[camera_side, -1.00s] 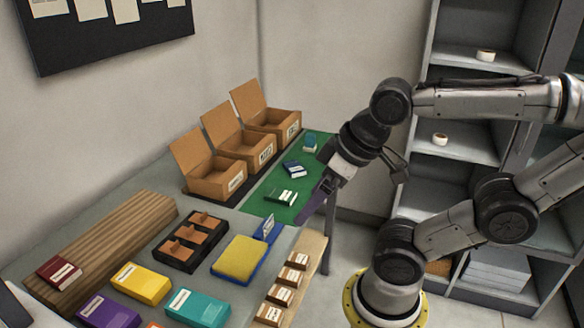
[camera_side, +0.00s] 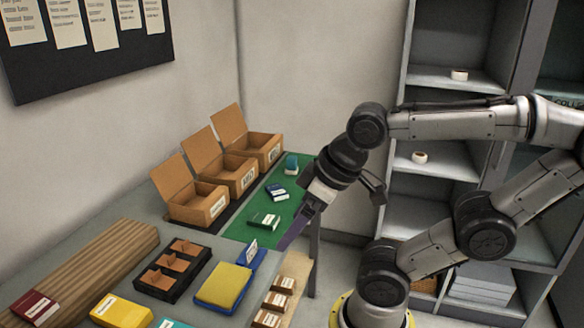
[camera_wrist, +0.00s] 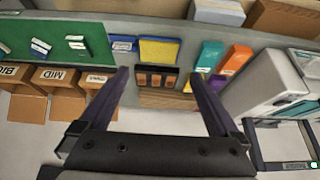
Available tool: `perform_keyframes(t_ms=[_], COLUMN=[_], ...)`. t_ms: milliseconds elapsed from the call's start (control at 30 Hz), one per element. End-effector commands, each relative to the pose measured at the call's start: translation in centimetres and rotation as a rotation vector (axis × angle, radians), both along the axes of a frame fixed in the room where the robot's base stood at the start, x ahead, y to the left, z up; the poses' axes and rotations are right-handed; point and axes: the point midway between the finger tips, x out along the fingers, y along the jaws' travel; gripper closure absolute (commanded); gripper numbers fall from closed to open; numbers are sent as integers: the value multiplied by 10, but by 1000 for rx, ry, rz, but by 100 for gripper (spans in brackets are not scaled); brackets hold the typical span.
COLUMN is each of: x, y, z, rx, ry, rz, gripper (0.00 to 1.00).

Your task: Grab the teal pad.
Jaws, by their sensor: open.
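The teal pad (camera_wrist: 209,54) is a flat teal block with a pale label. In the wrist view it lies on the table right of centre, between the yellow-and-blue pad and an orange block. In the side view only a sliver of the teal pad (camera_side: 172,323) shows at the bottom edge. My gripper (camera_wrist: 157,75) is open and empty, its two dark purple fingers wide apart. In the wrist view the teal pad lies beyond and right of the right fingertip. In the side view my gripper (camera_side: 291,238) hangs over the table's right edge near the green mat, well apart from the teal pad.
The yellow-and-blue pad (camera_side: 223,287) and a black compartment tray (camera_side: 172,271) lie mid-table. Orange (camera_wrist: 237,60), purple (camera_wrist: 218,83) and yellow blocks (camera_side: 121,311) are near the teal pad. A green mat (camera_side: 243,228) and open cardboard boxes (camera_side: 197,203) stand farther back.

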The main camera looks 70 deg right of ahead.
Motion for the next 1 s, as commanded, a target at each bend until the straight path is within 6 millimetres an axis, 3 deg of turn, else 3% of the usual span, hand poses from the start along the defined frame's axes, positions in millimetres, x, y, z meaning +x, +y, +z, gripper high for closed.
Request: perform_keyframes(t_ms=[100,200,600,767,1000], x=[0,0,0,30,104], y=[0,0,-1,-8,-45], z=[0,0,3,54,121], rx=[0,0,25,55,82], ry=[0,0,-2,-88,-140], rz=[0,0,-57,-158,-387], gripper=[2,18,18,18,18])
